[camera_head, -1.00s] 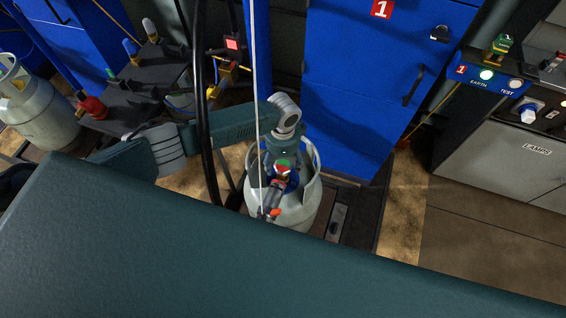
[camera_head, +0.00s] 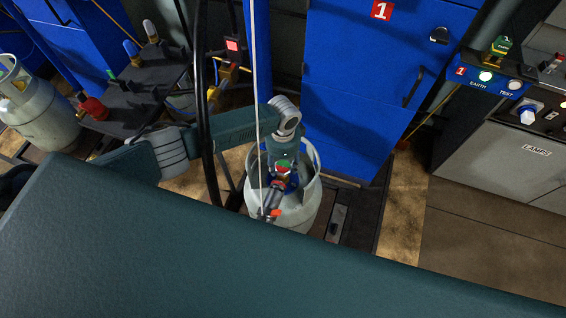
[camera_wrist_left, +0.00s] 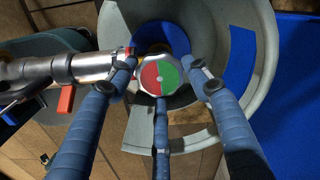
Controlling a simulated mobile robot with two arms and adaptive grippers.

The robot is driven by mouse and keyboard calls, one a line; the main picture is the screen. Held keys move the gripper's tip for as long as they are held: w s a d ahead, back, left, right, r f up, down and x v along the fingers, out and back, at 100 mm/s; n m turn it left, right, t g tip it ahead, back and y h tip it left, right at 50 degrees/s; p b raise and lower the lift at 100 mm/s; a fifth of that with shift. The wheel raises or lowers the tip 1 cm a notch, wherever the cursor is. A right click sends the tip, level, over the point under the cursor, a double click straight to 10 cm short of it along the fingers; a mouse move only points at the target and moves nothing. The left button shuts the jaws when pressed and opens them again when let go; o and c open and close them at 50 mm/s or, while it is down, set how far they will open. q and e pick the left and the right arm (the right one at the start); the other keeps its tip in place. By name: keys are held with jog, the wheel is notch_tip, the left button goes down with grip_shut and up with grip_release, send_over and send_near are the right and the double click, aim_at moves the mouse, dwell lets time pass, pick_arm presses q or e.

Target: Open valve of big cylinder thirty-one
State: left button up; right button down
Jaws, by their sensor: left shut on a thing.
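A grey gas cylinder (camera_head: 303,208) with a raised collar stands in the middle of the head view, in front of the blue cabinet. No number shows on it. Its valve knob (camera_wrist_left: 160,76), with a half red, half green top, sits inside the collar. My left gripper (camera_head: 284,176) reaches down into the collar. In the left wrist view its blue fingers (camera_wrist_left: 160,88) surround the knob and are shut on it. A metal fitting (camera_wrist_left: 85,68) with a red lever lies beside the knob at left. My right gripper is not in view.
The blue cabinet (camera_head: 357,95) stands close behind the cylinder. A second grey cylinder (camera_head: 42,118) is at far left. Black cables (camera_head: 207,110) and a thin pale rod (camera_head: 262,90) run near my left arm. Grey control units (camera_head: 500,155) stand at right.

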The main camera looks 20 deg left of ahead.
pick_arm(q)
jog(key=n+p, duration=0.1)
jog(key=n, duration=0.2)
jog(key=shift+s+r+p, duration=0.1)
jog(key=shift+r+p, duration=0.05)
jog(key=shift+p, duration=0.25)
jog(key=n+p, duration=0.2)
jog(key=n, duration=0.2)
jog(key=shift+d+n, duration=0.1)
jog(key=shift+n, duration=0.2)
jog(key=n+p, duration=0.2)
jog(key=n, duration=0.2)
jog(key=n+p, duration=0.1)
jog(key=n, duration=0.7)
jog(key=shift+n+p, duration=0.3)
jog(key=shift+p, duration=0.1)
jog(key=n, duration=0.4)
jog(key=shift+n, duration=0.3)
jog(key=n, duration=0.4)
jog(key=shift+n, duration=2.4)
